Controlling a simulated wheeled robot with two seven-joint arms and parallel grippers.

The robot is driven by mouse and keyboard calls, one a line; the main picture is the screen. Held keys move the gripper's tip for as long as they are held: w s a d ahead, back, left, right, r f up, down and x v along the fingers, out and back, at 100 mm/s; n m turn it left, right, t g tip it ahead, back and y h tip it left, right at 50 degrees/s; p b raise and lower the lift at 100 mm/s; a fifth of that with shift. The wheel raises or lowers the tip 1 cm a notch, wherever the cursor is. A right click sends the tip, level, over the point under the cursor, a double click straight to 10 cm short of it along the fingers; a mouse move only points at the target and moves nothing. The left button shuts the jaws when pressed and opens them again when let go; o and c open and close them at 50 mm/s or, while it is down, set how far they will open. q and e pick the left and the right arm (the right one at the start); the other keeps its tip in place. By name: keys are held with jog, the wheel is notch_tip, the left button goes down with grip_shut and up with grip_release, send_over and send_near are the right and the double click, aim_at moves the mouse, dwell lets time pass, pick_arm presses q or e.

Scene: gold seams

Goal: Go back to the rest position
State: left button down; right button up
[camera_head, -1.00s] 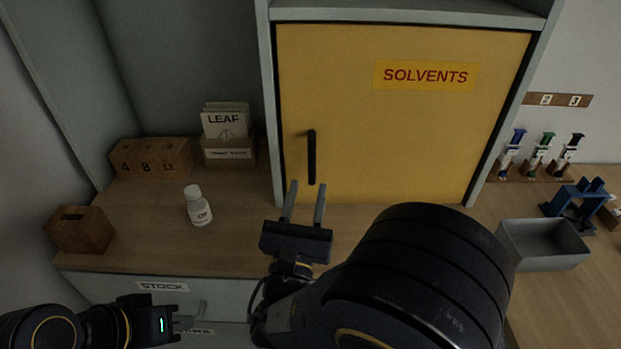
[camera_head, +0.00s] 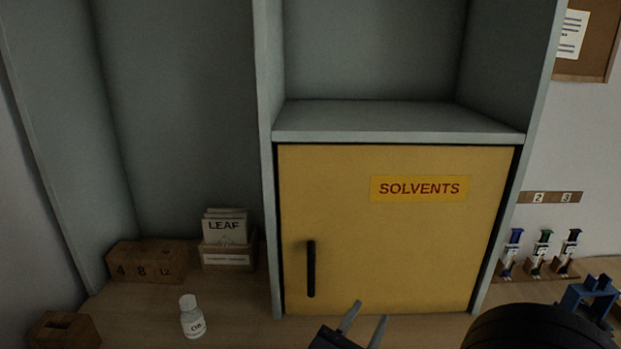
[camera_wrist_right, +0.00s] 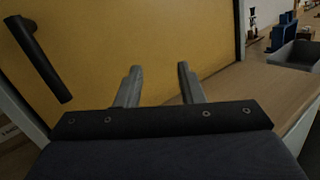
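My right gripper (camera_head: 364,318) shows at the bottom middle of the head view, in front of the lower edge of the yellow solvents cabinet door (camera_head: 400,245). Its two fingers are apart with nothing between them. In the right wrist view the fingers (camera_wrist_right: 158,84) are also spread and empty, and the black door handle (camera_wrist_right: 40,58) is off to the left, apart from them. The door is shut. My left gripper is outside the head view.
A leaf box (camera_head: 228,256) and numbered wooden blocks (camera_head: 145,262) sit behind.

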jog(key=s+d+f+m+g, duration=0.1)
jog(key=d+m+g, duration=0.1)
jog(key=d+g, duration=0.1)
jog(key=s+d+f+m+g, duration=0.1)
jog(key=d+m+g, duration=0.1)
jog(key=d, duration=0.3)
jog(key=s+d+f+m+g+h+p, duration=0.1)
jog(key=s+d+m+g, duration=0.1)
jog(key=d, duration=0.3)
jog(key=shift+f+m+g, duration=0.1)
jog(key=shift+m+g, duration=0.7)
jog(key=s+d+f+m+g+y+p, duration=0.1)
jog(key=s+d+f+m+g+y, duration=0.2)
jog(key=s+m, duration=0.35)
jog(key=s+f+m+g+y+p, duration=0.1)
jog(key=s+m+g+y+p, duration=0.1)
jog(key=s+m+g+y, duration=0.35)
jog(key=s+a+r+m+t+y+p, duration=0.1)
jog(key=a+r+m+t+y, duration=0.3)
jog(key=m, duration=0.5)
jog(key=shift+s+a+r+m+t+y, duration=0.15)
jog(key=shift+s+r+m+t+y, duration=0.15)
jog(key=shift+s+r+t+y, duration=0.6)
jog(key=shift+w+r+t, duration=0.3)
jog(key=shift+t, duration=0.05)
